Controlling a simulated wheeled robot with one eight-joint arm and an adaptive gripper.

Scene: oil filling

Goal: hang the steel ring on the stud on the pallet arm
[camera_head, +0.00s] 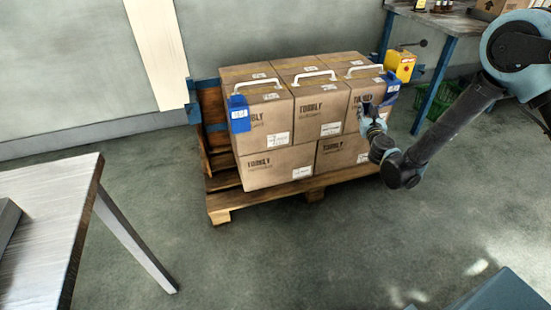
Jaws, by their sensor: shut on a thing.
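My gripper (368,112) is at the front right of the stacked boxes, close to the face of the right-hand upper box. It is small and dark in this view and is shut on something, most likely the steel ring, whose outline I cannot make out. The wooden pallet (262,205) stands on the floor and bears the boxes. A blue pallet arm end (239,114) wraps the left front corner of the load, and another blue piece (391,88) shows at the right, just beyond my gripper. The stud is too small to tell or is hidden.
Several cardboard boxes (268,128) with white handles fill the pallet. A grey table (45,215) stands at the left. A blue-legged workbench (440,70) with a green crate (445,100) and a yellow object (400,65) are behind right.

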